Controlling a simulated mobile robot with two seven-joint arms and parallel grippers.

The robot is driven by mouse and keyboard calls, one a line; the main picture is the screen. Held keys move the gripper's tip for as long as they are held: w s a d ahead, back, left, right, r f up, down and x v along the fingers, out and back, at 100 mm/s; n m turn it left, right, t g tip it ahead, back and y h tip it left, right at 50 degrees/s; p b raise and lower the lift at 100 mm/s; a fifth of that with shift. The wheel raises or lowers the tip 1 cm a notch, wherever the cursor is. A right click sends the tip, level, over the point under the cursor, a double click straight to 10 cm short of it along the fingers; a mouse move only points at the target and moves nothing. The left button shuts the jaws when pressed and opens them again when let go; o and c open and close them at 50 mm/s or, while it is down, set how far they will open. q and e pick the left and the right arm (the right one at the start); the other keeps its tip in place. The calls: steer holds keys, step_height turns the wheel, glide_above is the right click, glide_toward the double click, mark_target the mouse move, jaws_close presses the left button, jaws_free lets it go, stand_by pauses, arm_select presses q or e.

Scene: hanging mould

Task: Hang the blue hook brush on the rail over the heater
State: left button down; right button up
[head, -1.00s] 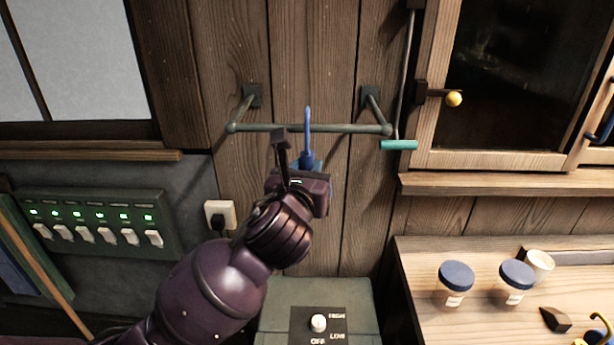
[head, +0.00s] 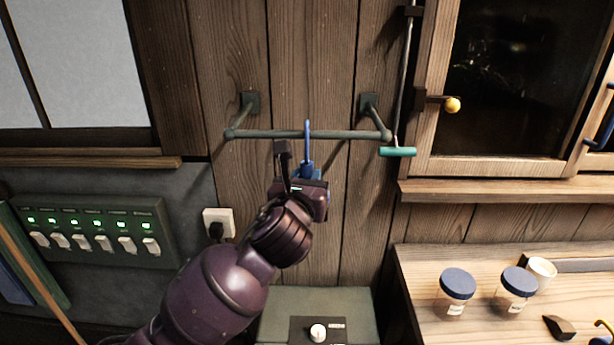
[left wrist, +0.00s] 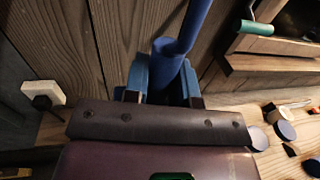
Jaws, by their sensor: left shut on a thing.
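The blue hook brush (head: 308,150) is held upright in my left gripper (head: 300,174), its hook end level with the rail in the head view. The left wrist view also shows the blue brush (left wrist: 172,62) between the two fingers. The rail (head: 270,134) is a grey-green bar on two wall brackets. The hook's tip overlaps the rail in the picture; I cannot tell whether they touch. The heater (head: 350,301), a grey-green box with a white knob, stands below the rail. My right gripper is not in view.
A teal-handled rod (head: 398,152) hangs just right of the rail. A wooden cabinet (head: 425,140) with a yellow knob is further right. A switch panel (head: 95,225) and a white socket (head: 218,222) are on the left. Jars (head: 457,291) stand on the bench at right.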

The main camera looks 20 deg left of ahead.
arm_select(q)
steer(key=shift+f, duration=0.1)
steer(key=c, duration=0.9)
jaws_free()
steer(key=shift+o, duration=0.2)
steer(key=shift+s, duration=0.1)
